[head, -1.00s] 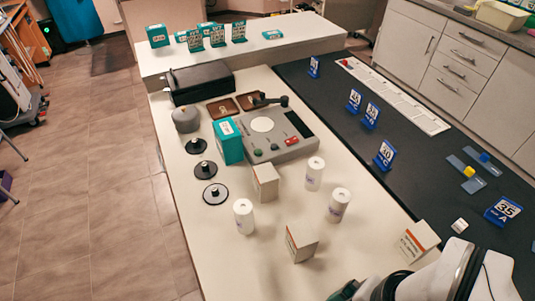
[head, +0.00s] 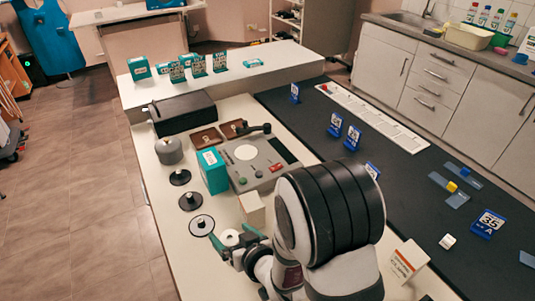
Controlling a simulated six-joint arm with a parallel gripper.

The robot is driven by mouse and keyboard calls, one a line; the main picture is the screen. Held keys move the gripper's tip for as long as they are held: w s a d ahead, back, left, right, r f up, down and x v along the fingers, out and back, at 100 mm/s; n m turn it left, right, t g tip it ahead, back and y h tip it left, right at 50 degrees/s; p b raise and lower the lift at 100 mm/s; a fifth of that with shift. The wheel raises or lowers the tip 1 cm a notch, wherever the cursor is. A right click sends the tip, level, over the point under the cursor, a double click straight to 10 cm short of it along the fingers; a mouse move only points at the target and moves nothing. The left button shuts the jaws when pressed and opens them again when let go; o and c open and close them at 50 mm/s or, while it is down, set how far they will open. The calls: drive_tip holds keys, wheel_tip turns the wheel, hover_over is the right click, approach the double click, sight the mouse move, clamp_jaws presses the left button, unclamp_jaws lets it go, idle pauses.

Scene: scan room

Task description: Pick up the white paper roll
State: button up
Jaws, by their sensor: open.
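A white paper roll (head: 229,237) stands on the cream table at the front left, seen mostly from above. My gripper (head: 234,238) is open, with its teal fingertips on either side of the roll's top. I cannot tell whether either finger touches it. The lower part of the roll is hidden by my gripper. The other two white rolls seen earlier are hidden behind my arm.
A small white box (head: 252,208) stands just behind the roll, near a teal box (head: 212,171) and a grey device (head: 258,165). Black discs (head: 201,225) lie to the left. Another white box (head: 405,262) stands right of my arm.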

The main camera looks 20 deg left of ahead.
drive_tip(key=f, duration=0.1)
drive_tip(key=s+d+f+n, duration=0.1)
drive_tip(key=f+n, duration=0.1)
drive_tip(key=f, duration=0.1)
drive_tip(key=shift+s+d+f+y, duration=0.1)
drive_tip(key=shift+s+d+y, duration=0.3)
drive_tip(key=shift+s+d+f+n, duration=0.15)
drive_tip(key=shift+s+f+n, duration=0.05)
drive_tip(key=shift+f+n, duration=0.1)
drive_tip(key=shift+w+a+f, duration=0.1)
drive_tip(key=shift+a, duration=0.1)
drive_tip(key=shift+t, duration=0.3)
drive_tip(key=x, duration=0.7)
clamp_jaws()
